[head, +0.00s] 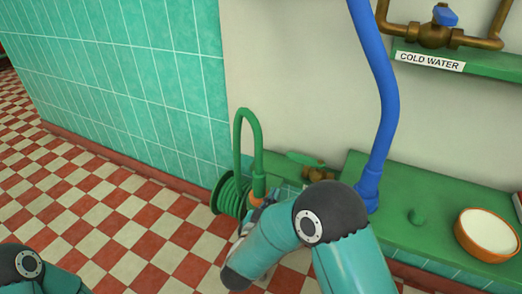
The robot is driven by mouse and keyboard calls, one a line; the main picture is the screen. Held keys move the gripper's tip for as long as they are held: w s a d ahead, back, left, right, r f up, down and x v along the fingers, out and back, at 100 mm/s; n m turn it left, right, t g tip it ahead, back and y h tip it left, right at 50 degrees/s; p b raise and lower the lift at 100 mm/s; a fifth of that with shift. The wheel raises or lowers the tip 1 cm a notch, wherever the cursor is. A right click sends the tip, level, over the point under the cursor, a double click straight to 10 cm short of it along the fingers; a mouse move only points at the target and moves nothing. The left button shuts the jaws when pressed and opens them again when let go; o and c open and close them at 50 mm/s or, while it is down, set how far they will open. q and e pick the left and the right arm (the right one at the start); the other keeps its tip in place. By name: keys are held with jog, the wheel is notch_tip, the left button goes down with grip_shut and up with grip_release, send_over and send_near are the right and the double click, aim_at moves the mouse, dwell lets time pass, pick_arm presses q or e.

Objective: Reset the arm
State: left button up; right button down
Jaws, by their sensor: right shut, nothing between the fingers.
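My right arm comes in from the bottom right.
A coiled green hose (232,195) hangs by the wall beside a brass tap (318,174). A blue pipe (378,100) runs down to the green counter (390,215), where an orange-rimmed white bowl (487,233) stands. The checkered floor (110,220) at left is clear.

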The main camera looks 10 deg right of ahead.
jog(key=s+d+f+g+h, duration=0.1)
jog(key=s+d+f+g, duration=0.15)
jog(key=d+f, duration=0.7)
jog(key=s+d+f+n+g+y, duration=0.1)
jog(key=s+d+f+g+y, duration=0.15)
jog(key=f+y, duration=0.45)
jog(key=s+a+f+n+g+y, duration=0.2)
jog(key=s+a+f+g+y, duration=0.35)
jog(key=s, duration=0.55)
jog(key=s+a+f+n+g+y, duration=0.25)
jog(key=s+a+f, duration=0.35)
jog(key=s+a, duration=0.35)
notch_tip(320, 180, up, 36)
jog(key=s+m+g+p, duration=0.1)
jog(key=p, duration=3.5)
jog(key=shift+s+d+f, duration=0.2)
jog(key=shift+s+d, duration=0.05)
jog(key=shift+s, duration=0.1)
